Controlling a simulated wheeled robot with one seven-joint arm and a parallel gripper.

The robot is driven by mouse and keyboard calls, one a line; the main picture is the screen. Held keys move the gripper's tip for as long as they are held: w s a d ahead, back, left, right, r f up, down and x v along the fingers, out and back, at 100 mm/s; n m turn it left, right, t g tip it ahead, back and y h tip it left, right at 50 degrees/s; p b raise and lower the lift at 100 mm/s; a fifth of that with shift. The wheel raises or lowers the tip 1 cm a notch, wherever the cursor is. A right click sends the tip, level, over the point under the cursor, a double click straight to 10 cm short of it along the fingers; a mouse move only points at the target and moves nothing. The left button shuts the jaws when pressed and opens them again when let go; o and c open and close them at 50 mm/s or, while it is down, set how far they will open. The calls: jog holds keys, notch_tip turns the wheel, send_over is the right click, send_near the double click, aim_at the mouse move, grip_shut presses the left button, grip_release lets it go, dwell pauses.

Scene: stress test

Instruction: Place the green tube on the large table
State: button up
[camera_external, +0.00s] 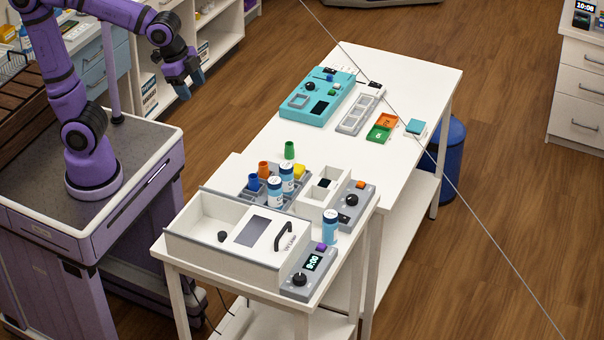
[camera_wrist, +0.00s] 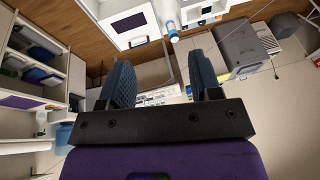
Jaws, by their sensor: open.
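The green tube (camera_external: 289,150) stands upright near the middle of the white tables, at the back of a grey rack (camera_external: 245,193). I cannot tell whether its base sits in the rack. The large white table (camera_external: 425,75) stretches away to the upper right and has a wide bare top. My gripper (camera_external: 189,88) is at the upper left, in the air and well apart from the tube and tables. It points downward. In the wrist view my gripper (camera_wrist: 163,75) shows two dark fingers spread apart with nothing between them.
Orange (camera_external: 264,168) and blue (camera_external: 254,182) tubes and white-blue bottles (camera_external: 287,178) crowd the rack. A white box with a black handle (camera_external: 232,228) stands in front. A teal device (camera_external: 318,96) and grey tray (camera_external: 360,113) occupy the large table's left side.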

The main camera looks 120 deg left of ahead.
jog(key=s+d+t+h, duration=0.1)
jog(key=s+d, duration=0.7)
jog(key=s, duration=0.5)
jog(key=shift+s+d+n, duration=0.3)
jog(key=shift+d+n, duration=0.1)
